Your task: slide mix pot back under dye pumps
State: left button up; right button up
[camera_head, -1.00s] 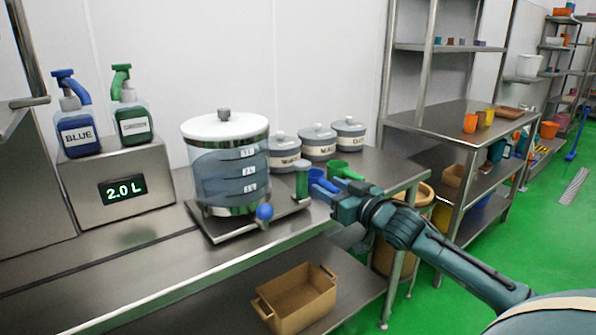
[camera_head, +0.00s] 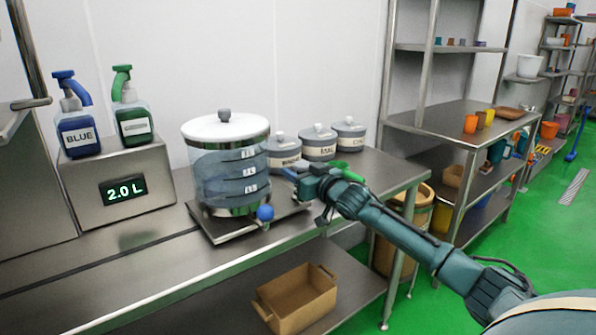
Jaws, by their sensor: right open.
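The mix pot (camera_head: 232,180) is a clear cylinder with a white lid, level marks and a blue-knobbed tap. It stands on a metal sliding tray (camera_head: 222,237) on the steel counter. The blue dye pump (camera_head: 78,130) and green dye pump (camera_head: 134,122) stand on a steel box reading 2.0 L, left of the pot. My right gripper (camera_head: 297,180) is open, just right of the pot at the tray's right end. My left gripper is not in view.
Several lidded grey canisters (camera_head: 318,143) stand behind the gripper. A green scoop (camera_head: 347,171) is partly hidden by my right arm. A brown crate (camera_head: 297,298) sits on the lower shelf. The counter (camera_head: 130,273) in front of the pumps is clear.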

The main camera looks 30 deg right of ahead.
jog(key=shift+w, duration=0.1)
grip_shut()
dwell(0.5)
